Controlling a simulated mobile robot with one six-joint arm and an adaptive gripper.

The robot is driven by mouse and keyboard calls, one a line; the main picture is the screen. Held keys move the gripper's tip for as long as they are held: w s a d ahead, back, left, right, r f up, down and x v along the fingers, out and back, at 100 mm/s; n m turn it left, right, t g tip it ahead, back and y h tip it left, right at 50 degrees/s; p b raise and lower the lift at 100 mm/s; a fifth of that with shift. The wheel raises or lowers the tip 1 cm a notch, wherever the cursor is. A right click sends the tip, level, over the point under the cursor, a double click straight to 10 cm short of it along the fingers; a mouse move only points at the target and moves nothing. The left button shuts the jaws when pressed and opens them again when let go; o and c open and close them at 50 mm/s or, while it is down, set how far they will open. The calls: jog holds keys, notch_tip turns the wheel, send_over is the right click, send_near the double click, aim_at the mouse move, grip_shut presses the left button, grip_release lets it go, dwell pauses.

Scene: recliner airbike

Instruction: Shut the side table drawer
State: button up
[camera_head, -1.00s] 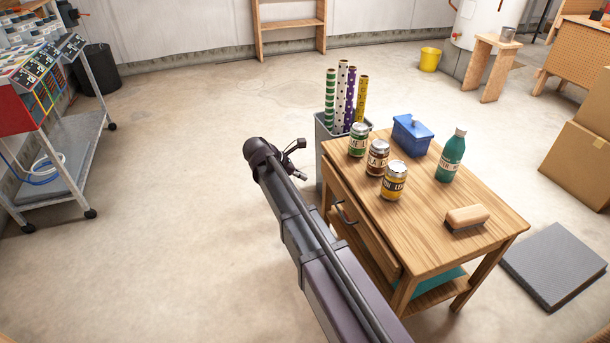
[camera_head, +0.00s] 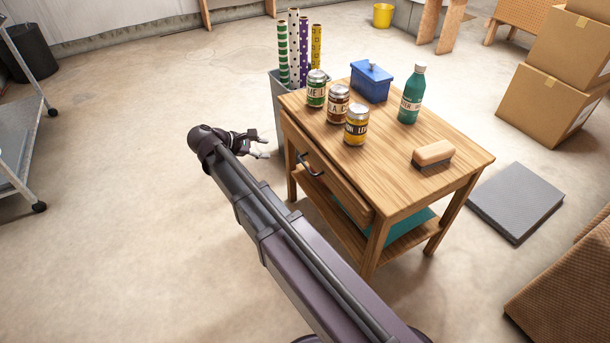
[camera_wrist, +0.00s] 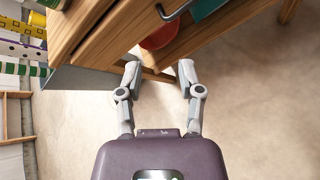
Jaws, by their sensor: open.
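The wooden side table (camera_head: 400,185) stands right of my arm. Its drawer front (camera_head: 330,175) with a dark curved handle (camera_head: 308,166) faces my arm and sits a little out from the table body. In the wrist view the drawer (camera_wrist: 105,35) crosses the upper left, and part of the handle (camera_wrist: 172,12) shows at the top. My gripper (camera_head: 262,146) is left of the table's far corner, apart from the drawer front. In the wrist view my gripper (camera_wrist: 160,72) is open and empty, its fingertips just below the table's edge.
Several cans, a blue box (camera_head: 371,84), a green bottle (camera_head: 411,98) and a brush (camera_head: 433,154) stand on the table. A bin of wrapping rolls (camera_head: 277,95) stands behind it. A grey mat (camera_head: 515,200) lies to the right.

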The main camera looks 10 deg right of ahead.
aim_at(305, 165)
jog(key=s+f+m+t+h+b, duration=0.1)
jog(key=s+f+m+h+b, duration=0.2)
jog(key=m+b, duration=0.6)
jog(key=s+f+m, duration=0.1)
jog(key=s+f, duration=0.1)
jog(key=s, duration=0.1)
jog(key=shift+m+b, duration=0.3)
jog(key=shift+m, duration=0.1)
jog(key=shift+w+d, duration=0.1)
jog(key=shift+r+b+x, duration=0.15)
jog(key=shift+b+x, duration=0.55)
jog(key=shift+x, duration=2.65)
jog(key=shift+r+b+x, duration=0.15)
jog(key=shift+b+x, duration=0.55)
jog(key=shift+x, duration=2.65)
jog(key=shift+w, duration=0.1)
grip_shut()
